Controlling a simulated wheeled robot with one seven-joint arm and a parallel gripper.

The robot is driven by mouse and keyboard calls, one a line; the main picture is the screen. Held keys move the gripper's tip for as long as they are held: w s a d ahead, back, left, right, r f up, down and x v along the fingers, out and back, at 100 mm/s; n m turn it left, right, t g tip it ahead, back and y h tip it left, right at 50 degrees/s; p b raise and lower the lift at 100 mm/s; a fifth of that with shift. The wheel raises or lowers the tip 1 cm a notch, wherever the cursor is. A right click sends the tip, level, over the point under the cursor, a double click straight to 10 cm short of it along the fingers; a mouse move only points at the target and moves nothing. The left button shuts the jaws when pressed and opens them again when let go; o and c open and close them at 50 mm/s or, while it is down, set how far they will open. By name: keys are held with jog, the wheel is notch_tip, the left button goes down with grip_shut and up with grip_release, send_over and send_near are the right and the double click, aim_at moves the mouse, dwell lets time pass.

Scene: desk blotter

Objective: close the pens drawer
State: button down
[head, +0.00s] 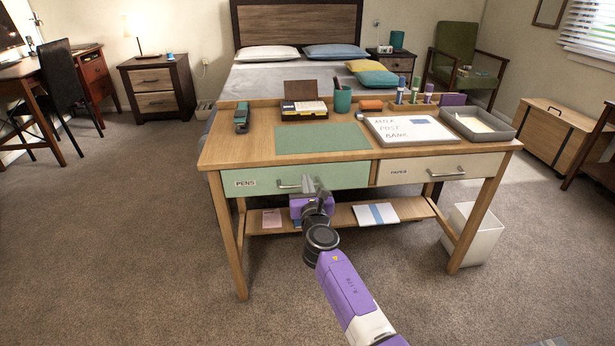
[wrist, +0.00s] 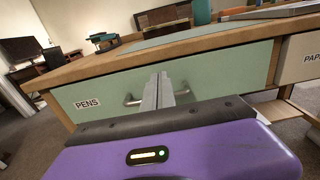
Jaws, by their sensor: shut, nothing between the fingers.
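The pens drawer (head: 340,176) is the green front on the left of the desk, with a PENS label at its left end. In the head view its front looks about level with the desk front; I cannot tell whether a small gap is left. Its metal bar handle (head: 288,185) is partly hidden by my gripper (head: 312,184). In the wrist view the drawer front (wrist: 225,75) spans the picture, and my shut, empty gripper (wrist: 159,88) points at the handle (wrist: 132,101). The fingers overlap the handle's middle; I cannot tell whether they touch it.
The paper drawer (head: 440,169) is to the right, its cream front showing a handle. A desk blotter (head: 322,138), a green pen cup (head: 342,100) and a grey tray (head: 478,123) are on the desktop. A low shelf (head: 340,215) is under the drawers. The carpet in front is clear.

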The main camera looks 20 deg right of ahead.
jog(key=s+a+m+y+p, duration=0.1)
jog(key=s+a+m+y, duration=0.1)
jog(key=s+a+m, duration=0.35)
jog(key=s+a+m+t+y+p, duration=0.1)
jog(key=s+a+m, duration=0.1)
jog(key=s+m, duration=0.7)
jog(key=s+a+m+y+p, duration=0.2)
jog(key=s+a+m, duration=0.15)
jog(key=s, duration=0.75)
jog(key=s+r+m+g, duration=0.2)
jog(key=s+m, duration=0.5)
jog(key=s, duration=1.2)
jog(key=s+r+m+g, duration=0.15)
jog(key=s+m, duration=0.55)
jog(key=s, duration=1.1)
notch_tip(320, 180, up, 16)
jog(key=p, duration=1.5)
jog(key=shift+s+r+y+p, duration=0.2)
jog(key=shift+s+y+p, duration=0.1)
jog(key=shift+p, duration=0.1)
